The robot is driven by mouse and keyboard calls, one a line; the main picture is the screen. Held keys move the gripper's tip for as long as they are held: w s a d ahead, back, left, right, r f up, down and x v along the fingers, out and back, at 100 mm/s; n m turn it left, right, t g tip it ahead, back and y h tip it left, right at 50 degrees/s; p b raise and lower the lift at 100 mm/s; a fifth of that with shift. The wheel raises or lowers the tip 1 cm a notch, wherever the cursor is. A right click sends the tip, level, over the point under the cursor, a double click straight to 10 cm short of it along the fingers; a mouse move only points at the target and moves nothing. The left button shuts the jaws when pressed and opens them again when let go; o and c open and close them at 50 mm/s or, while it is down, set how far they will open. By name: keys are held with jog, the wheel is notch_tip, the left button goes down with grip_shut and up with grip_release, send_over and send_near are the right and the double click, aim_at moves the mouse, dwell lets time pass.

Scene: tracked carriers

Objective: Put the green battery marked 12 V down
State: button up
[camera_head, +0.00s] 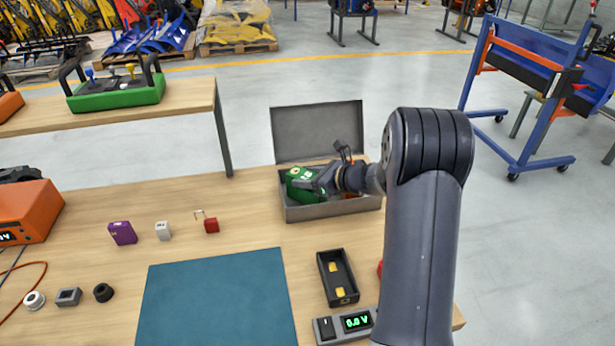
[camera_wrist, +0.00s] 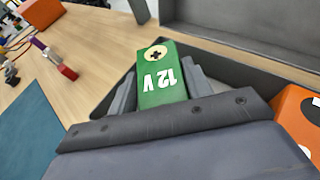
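The green battery marked 12 V (camera_head: 296,192) is between the fingers of my gripper (camera_head: 312,183), in or just over the open grey metal box (camera_head: 325,212). In the wrist view the battery (camera_wrist: 160,75) shows its white 12 V marking and a round cream terminal with a dark cross. The fingers close on it from both sides. Whether its underside touches the box floor is hidden.
An orange battery (camera_wrist: 297,118) lies in the box beside my gripper. A black tray with brass contacts (camera_head: 323,268) and a display reading 0.0 V (camera_head: 357,321) stand in front. A blue mat (camera_head: 215,300) is bare. Purple (camera_head: 122,233), white and red padlocks lie left.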

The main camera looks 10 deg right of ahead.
jog(key=o, duration=0.4)
jog(key=shift+r, duration=0.15)
jog(key=shift+s+d+r, duration=0.1)
jog(key=shift+r, duration=0.05)
jog(key=v, duration=1.1)
jog(key=shift+s+d, duration=0.2)
jog(key=shift+s, duration=0.05)
jog(key=shift+r, duration=0.1)
